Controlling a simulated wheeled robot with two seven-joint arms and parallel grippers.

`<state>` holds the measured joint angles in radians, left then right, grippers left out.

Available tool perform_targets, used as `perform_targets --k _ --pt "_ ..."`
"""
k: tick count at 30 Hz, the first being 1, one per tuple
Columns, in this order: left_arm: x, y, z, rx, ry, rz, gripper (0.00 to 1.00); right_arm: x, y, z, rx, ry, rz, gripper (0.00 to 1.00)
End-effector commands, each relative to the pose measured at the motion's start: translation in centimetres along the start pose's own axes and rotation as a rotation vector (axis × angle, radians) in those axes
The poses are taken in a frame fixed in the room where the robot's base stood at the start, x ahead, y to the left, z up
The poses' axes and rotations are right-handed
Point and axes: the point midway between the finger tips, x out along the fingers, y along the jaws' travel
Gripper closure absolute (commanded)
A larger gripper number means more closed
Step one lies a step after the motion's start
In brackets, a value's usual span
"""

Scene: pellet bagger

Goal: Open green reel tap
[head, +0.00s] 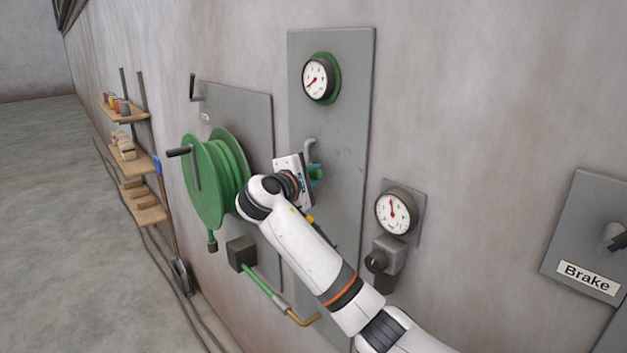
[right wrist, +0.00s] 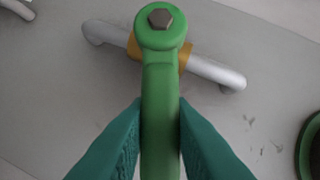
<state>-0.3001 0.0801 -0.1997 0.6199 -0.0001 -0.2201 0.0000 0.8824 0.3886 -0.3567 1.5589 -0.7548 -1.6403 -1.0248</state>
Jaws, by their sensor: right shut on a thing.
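The green tap lever (right wrist: 160,85) runs down the middle of the right wrist view, with a dark hex bolt at its upper end. It sits over a brass-coloured valve body (right wrist: 133,47) on a grey pipe (right wrist: 215,72), and crosses that pipe steeply. My right gripper (right wrist: 160,122) is shut on the lever, one teal finger on each side. In the head view my right gripper (head: 317,174) is at the tall grey panel, just right of the green hose reel (head: 208,180); the wrist hides most of the tap. My left gripper is not in view.
A green-rimmed gauge (head: 319,78) is above the tap. A second gauge (head: 393,212) with a dark knob is to the right, and a Brake panel (head: 588,240) farther right. A green hose end (head: 262,287) is below. Shelves (head: 143,165) stand at left beside open floor.

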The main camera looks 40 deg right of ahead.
Motion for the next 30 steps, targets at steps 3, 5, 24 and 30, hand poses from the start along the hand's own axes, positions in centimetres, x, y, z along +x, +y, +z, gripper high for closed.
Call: perform_targets --k 3,5,24,30 --pt "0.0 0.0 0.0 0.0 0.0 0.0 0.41 0.0 -0.4 0.1 -0.073 -0.001 0.033 1.0" --pt "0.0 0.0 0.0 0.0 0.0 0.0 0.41 0.0 -0.7 0.1 -0.106 -0.001 0.047 1.0" --pt "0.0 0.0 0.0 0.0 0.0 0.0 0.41 0.1 -1.4 0.2 -0.236 -0.001 0.098 1.0" --pt "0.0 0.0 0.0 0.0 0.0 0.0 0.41 0.1 -1.4 0.2 -0.235 -0.001 0.097 0.77"
